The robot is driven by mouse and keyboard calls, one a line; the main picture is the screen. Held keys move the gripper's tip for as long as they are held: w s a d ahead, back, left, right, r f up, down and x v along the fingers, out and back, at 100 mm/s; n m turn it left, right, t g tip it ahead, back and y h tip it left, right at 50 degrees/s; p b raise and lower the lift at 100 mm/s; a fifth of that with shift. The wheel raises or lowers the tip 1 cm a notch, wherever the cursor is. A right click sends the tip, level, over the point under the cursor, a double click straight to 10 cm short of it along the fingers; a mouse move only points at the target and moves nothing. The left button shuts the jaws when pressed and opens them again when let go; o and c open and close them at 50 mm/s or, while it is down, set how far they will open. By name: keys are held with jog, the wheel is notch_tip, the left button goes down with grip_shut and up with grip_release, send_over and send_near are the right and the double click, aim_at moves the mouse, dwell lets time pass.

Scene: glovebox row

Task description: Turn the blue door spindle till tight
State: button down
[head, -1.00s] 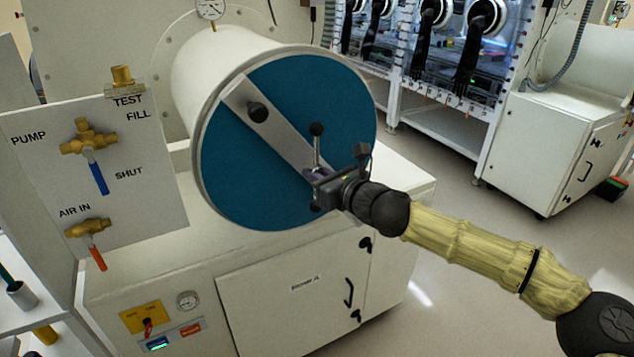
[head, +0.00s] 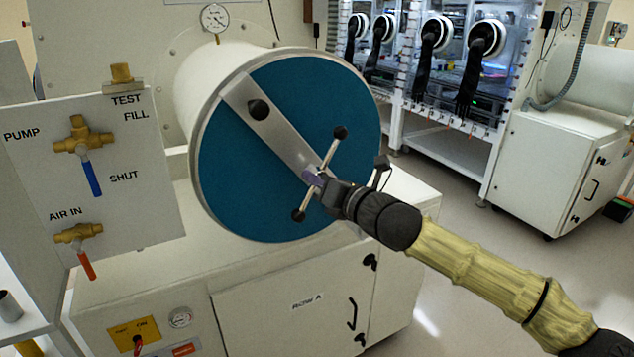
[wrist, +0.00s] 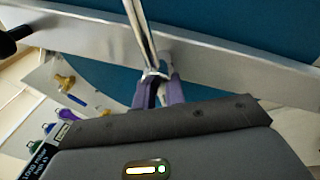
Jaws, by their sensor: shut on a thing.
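The round blue door (head: 285,185) closes the end of a white cylindrical chamber. A grey metal bar (head: 280,132) runs diagonally across it, with a black knob (head: 259,110) at its upper left. The spindle has a thin metal cross handle with black ball ends, one at the upper right (head: 340,132) and one at the lower left (head: 298,215). My gripper (head: 314,178) is shut on the spindle's middle, in front of the bar. In the wrist view its purple fingertips (wrist: 160,92) close around the base of the metal rod (wrist: 142,35). The spindle's hub is mostly hidden.
A valve panel (head: 150,215) stands left of the chamber, with a blue-handled valve (head: 92,178) and a red-handled valve (head: 86,264). A dial gauge (head: 214,18) sits above. White cabinets (head: 300,320) are below; open floor lies to the right.

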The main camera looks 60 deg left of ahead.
jog(key=shift+f, duration=0.25)
jog(key=c, duration=1.5)
grip_release()
jog(key=shift+c, duration=0.2)
jog(key=shift+r, duration=0.1)
jog(key=shift+d, duration=0.1)
jog(key=w+d+b, duration=0.2)
jog(key=d, duration=1.5)
jog(key=shift+w, duration=0.1)
